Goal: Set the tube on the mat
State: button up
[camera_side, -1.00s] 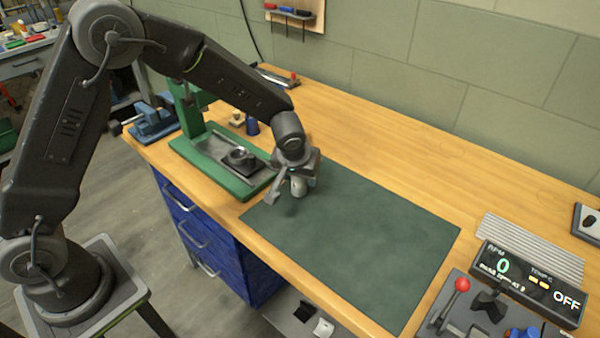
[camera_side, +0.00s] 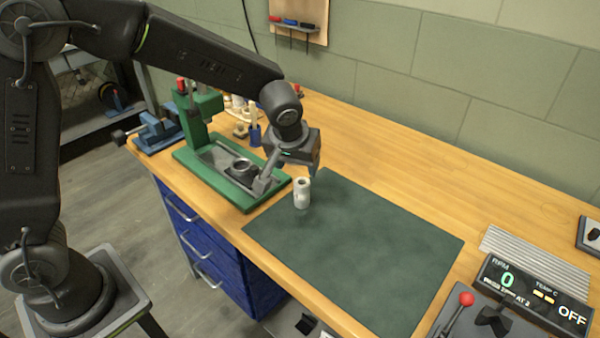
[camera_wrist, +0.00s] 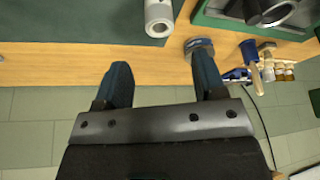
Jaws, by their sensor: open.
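A short white tube (camera_side: 302,193) stands upright on the dark green mat (camera_side: 355,245), near the mat's left corner. My gripper (camera_side: 288,176) is open and empty, above and just behind the tube, apart from it. In the wrist view the tube (camera_wrist: 158,18) shows at the top, beyond the fingertips, on the edge of the mat (camera_wrist: 90,20). The two fingers of my gripper (camera_wrist: 160,72) are spread with nothing between them.
A green press (camera_side: 215,160) with a round dark part on its base stands left of the mat. A blue vise (camera_side: 155,133) is further left. A control box with display (camera_side: 530,295) is at right. The mat's middle is clear.

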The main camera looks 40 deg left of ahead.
jog(key=shift+v, duration=0.85)
jog(key=s+a+r+m+h, duration=0.1)
jog(key=s+a+r+m, duration=0.1)
jog(key=s, duration=0.9)
jog(key=s+a+r+m+t, duration=0.1)
jog(key=s+a+r+m, duration=0.1)
jog(key=s+a+r, duration=0.2)
jog(key=s+r, duration=0.3)
jog(key=s, duration=0.5)
jog(key=shift+s+a+m+h, duration=0.3)
jog(key=shift+a+h, duration=0.05)
jog(key=shift+h, duration=0.05)
